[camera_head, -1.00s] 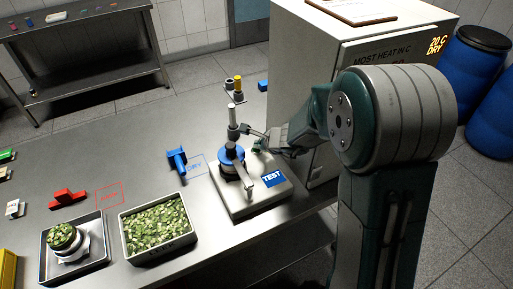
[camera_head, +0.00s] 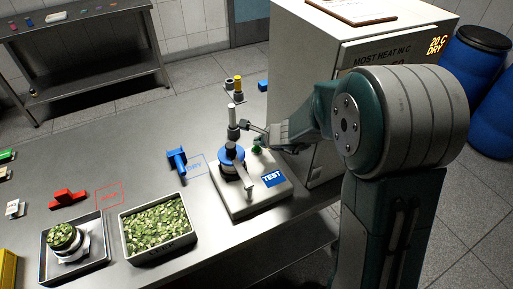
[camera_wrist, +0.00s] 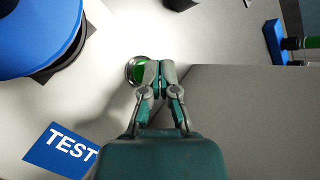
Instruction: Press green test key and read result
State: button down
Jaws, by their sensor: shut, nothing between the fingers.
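The green test key (camera_head: 257,149) sits on the pale tester base (camera_head: 238,204), beside its blue round head (camera_head: 231,155). A blue TEST label (camera_head: 273,179) lies on the base's near right corner. In the wrist view the green key (camera_wrist: 138,72) is a green button in a metal ring, partly hidden by my left finger. My gripper (camera_wrist: 158,66) is shut and empty, with its tips over the key's right edge; I cannot tell if they touch it. In the head view my gripper (camera_head: 266,139) is just above the key.
The tall grey cabinet (camera_head: 318,75) stands close behind and right of the tester. A blue handled object (camera_head: 177,160), a red one (camera_head: 67,198) and a tray of green pieces (camera_head: 157,228) are left on the metal table. Upright cylinders (camera_head: 238,88) stand behind the tester.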

aim_at(258, 149)
jog(key=shift+r, duration=2.5)
jog(key=shift+s+r, duration=0.15)
jog(key=shift+r, duration=0.05)
jog(key=s+d+r+n+g, duration=0.1)
jog(key=s+d+r+n, duration=0.1)
jog(key=s+r+n, duration=0.85)
jog(key=s+d+n+h, duration=0.2)
jog(key=s+d+n, duration=0.2)
jog(key=s, duration=0.5)
jog(key=s+d+n+g+h, duration=0.1)
jog(key=s+d+n+h, duration=0.2)
jog(key=s, duration=0.7)
jog(key=d+n, duration=0.1)
jog(key=n, duration=0.1)
jog(key=shift+d+r+n, duration=0.15)
jog(key=shift+d+n, duration=0.2)
